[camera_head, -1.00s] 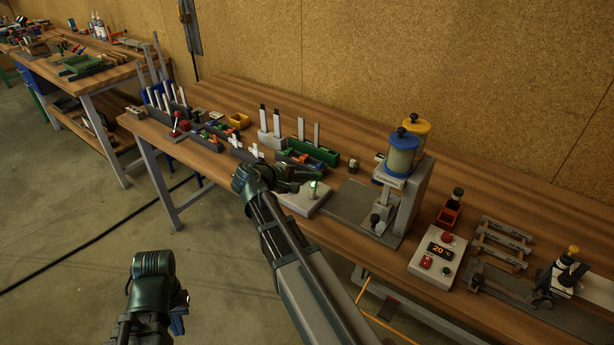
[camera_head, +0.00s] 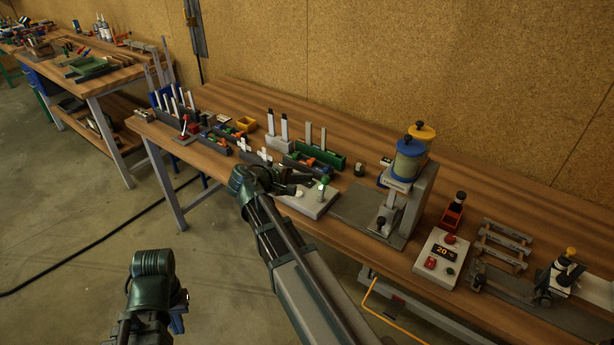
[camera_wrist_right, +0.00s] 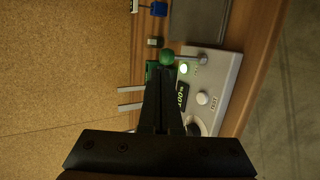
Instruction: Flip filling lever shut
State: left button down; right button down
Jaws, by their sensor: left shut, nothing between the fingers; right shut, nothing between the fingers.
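A lever with a green ball knob (camera_head: 325,181) stands on a pale control box (camera_head: 312,204) at the bench's front. In the right wrist view the green ball (camera_wrist_right: 167,57) and its grey rod (camera_wrist_right: 192,58) lie just ahead of my fingertips. The box there (camera_wrist_right: 222,80) shows a lit green lamp, a small display and a white knob. My right gripper (camera_head: 305,183) is shut and empty, its tips close to the lever's left side; I cannot tell whether they touch. My left gripper (camera_head: 178,310) is low at the left, away from the bench, its fingers mostly hidden.
A press-like device with blue and yellow-topped canisters (camera_head: 408,165) stands right of the box. A control panel reading 20 (camera_head: 441,258) is farther right. Several racks and a green tray (camera_head: 318,155) stand behind and left.

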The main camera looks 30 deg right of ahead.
jog(key=p+v, duration=0.3)
jog(key=v, duration=0.6)
jog(key=shift+p, duration=0.35)
jog(key=s+a+f+y, duration=0.3)
jog(key=s+a+f, duration=0.1)
jog(key=a, duration=0.4)
jog(key=s+a+f+g+y, duration=0.1)
jog(key=s+a+f+y, duration=0.2)
jog(key=s+a, duration=0.3)
jog(key=s+a+f+g+y, duration=0.1)
jog(key=s+a+f+y, duration=0.3)
jog(key=a, duration=0.6)
jog(key=shift+s+a+f+n+y, duration=0.35)
jog(key=shift+s+y, duration=0.25)
jog(key=shift+s, duration=0.5)
